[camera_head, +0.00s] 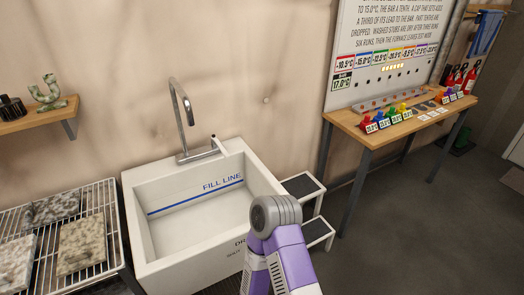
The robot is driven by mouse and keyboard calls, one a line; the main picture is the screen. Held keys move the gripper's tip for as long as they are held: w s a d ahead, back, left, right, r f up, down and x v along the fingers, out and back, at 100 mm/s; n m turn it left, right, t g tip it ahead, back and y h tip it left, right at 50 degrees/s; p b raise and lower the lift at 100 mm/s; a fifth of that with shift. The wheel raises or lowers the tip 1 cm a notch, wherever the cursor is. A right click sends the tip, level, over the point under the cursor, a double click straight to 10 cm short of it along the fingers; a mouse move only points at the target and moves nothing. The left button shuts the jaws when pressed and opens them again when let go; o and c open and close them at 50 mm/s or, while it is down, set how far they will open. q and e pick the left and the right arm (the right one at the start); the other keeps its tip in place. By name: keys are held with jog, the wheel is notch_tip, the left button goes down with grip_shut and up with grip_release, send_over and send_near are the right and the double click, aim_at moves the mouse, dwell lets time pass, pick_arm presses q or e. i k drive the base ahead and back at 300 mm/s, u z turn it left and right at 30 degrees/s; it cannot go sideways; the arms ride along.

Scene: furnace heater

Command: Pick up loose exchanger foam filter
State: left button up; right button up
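Several speckled, rough slabs that look like foam filters lie on a wire rack (98,196) at the lower left. One is dark grey (53,207), one is beige (82,246), and one is pale (14,264) and cut by the picture's left edge. I cannot tell which of them is the loose exchanger foam filter. A purple arm link of mine with a grey joint rises from the bottom centre, in front of the sink. Neither gripper shows, and no slab is seen being held.
A white sink (140,215) with a blue fill line and a tall tap (186,120) stands right of the rack. Small steps (302,185) are beside it. A wooden table (375,133) with coloured items stands at the right. A wall shelf (35,117) hangs upper left. Floor is clear lower right.

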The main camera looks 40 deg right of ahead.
aim_at(83, 245)
jog(key=u, duration=0.65)
jog(key=k, duration=0.15)
jog(key=z, duration=1.7)
jog(key=i, duration=0.7)
jog(key=z, duration=2.25)
jog(key=k, duration=1.95)
jog(key=u, duration=1.05)
